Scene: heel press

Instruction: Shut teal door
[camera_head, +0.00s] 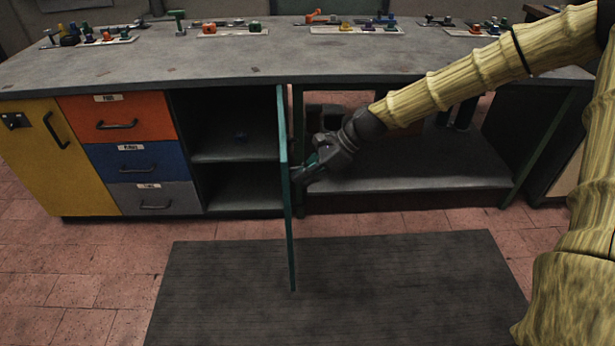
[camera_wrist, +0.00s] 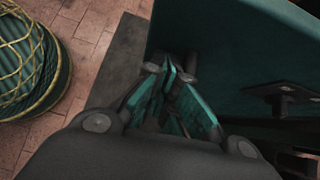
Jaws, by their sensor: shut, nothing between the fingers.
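The teal door (camera_head: 286,215) stands open, seen nearly edge-on, sticking out from the bench front over the mat. It hangs at the right side of an open shelf compartment (camera_head: 225,135). My gripper (camera_head: 302,178) is to the right of the door, close to its right-hand face. In the wrist view the fingers (camera_wrist: 178,75) are together and hold nothing. A dark teal panel (camera_wrist: 225,45), apparently the door, fills the upper right, very near the fingertips; I cannot tell if they touch. A dark bracket-like part (camera_wrist: 283,92) sits on it.
Left of the compartment are orange (camera_head: 118,118), blue (camera_head: 132,161) and grey (camera_head: 150,197) drawers and a yellow door (camera_head: 60,155). An open bay with a low shelf (camera_head: 420,178) lies behind my arm. The floor mat (camera_head: 340,300) is clear. Trays of small parts line the benchtop (camera_head: 150,65).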

